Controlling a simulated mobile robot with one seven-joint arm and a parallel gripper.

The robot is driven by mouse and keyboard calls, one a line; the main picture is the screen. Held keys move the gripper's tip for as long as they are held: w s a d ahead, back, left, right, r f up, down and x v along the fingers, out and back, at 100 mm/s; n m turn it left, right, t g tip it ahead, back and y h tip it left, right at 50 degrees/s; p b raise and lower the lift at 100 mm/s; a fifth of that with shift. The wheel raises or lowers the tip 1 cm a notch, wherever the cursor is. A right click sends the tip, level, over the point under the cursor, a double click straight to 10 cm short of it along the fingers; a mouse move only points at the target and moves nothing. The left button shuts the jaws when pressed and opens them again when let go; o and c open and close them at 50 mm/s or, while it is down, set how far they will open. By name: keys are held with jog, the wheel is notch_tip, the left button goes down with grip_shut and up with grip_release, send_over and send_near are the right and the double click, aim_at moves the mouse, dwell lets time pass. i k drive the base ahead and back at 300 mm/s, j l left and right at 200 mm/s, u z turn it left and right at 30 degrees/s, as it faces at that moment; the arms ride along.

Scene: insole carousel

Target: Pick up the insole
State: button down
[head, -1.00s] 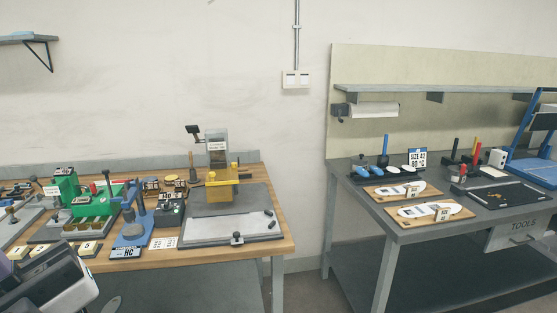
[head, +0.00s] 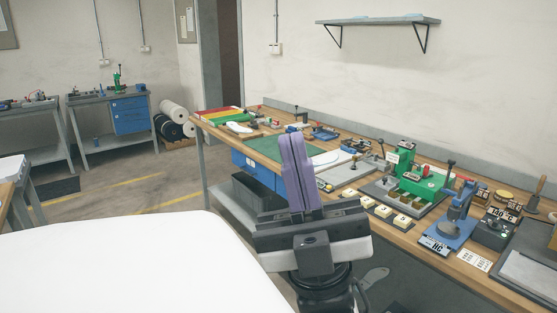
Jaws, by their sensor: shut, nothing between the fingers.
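My gripper (head: 292,142) is in the middle of the head view, pointing up, with its two purple fingers pressed together. It is shut and empty. It appears in front of the long wooden workbench (head: 405,237) and hides part of it. A small white elongated piece (head: 240,127) lies at the bench's far left end, beyond and left of the fingers. It is too small to tell whether it is an insole.
The bench carries a green mat (head: 255,146), a green press (head: 423,182), a blue press (head: 458,214) and several numbered blocks. A shelf (head: 378,21) hangs on the wall. Fabric rolls (head: 175,114) and a bench with a blue cabinet (head: 130,114) stand at the back left. Open floor lies between.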

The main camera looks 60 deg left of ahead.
aim_at(327, 158)
jog(key=u, duration=1.55)
jog(key=i+u, duration=0.1)
jog(key=i, duration=0.55)
jog(key=i+l+u, duration=0.15)
jog(key=i, duration=0.45)
jog(key=i+u, duration=0.1)
jog(key=i, duration=0.55)
jog(key=i+l+u, duration=0.15)
jog(key=i, duration=0.45)
jog(key=l, duration=0.1)
